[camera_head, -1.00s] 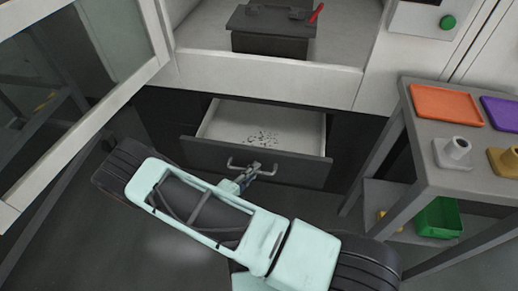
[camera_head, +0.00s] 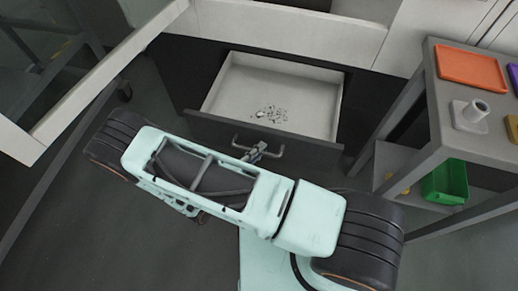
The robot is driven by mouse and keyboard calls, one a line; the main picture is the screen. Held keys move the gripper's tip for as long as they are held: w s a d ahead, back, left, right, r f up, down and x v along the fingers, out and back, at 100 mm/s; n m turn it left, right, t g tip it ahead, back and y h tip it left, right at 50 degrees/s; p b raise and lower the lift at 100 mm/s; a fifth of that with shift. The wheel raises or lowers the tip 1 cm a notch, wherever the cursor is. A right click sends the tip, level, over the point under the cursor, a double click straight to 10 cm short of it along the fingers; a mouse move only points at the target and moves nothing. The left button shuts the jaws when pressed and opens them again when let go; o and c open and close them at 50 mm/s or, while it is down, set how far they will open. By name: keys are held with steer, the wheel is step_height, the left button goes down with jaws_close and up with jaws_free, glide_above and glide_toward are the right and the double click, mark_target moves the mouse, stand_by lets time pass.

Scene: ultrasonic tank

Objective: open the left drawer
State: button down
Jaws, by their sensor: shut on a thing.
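The drawer (camera_head: 225,128) under the white cabinet stands well out, with a dark front and a pale inside. A small heap of dark and light bits (camera_head: 268,114) lies on its floor. Its grey bar handle (camera_head: 270,155) is on the front. My gripper (camera_head: 257,151) is shut on the handle near its middle. My own arm hides part of the fingers and the floor in front of the drawer.
A grey side table (camera_head: 437,134) stands at the right, with an orange tray (camera_head: 470,67) and a grey holder (camera_head: 472,114) on top. A green bin (camera_head: 445,182) is on its lower shelf. An open glazed door frame (camera_head: 100,78) is at the left. Bare floor lies at the lower left.

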steer(key=c, duration=2)
jaws_free()
steer(key=shift+a, duration=0.1)
steer(key=v, duration=1.2)
steer(key=shift+w+r, duration=0.1)
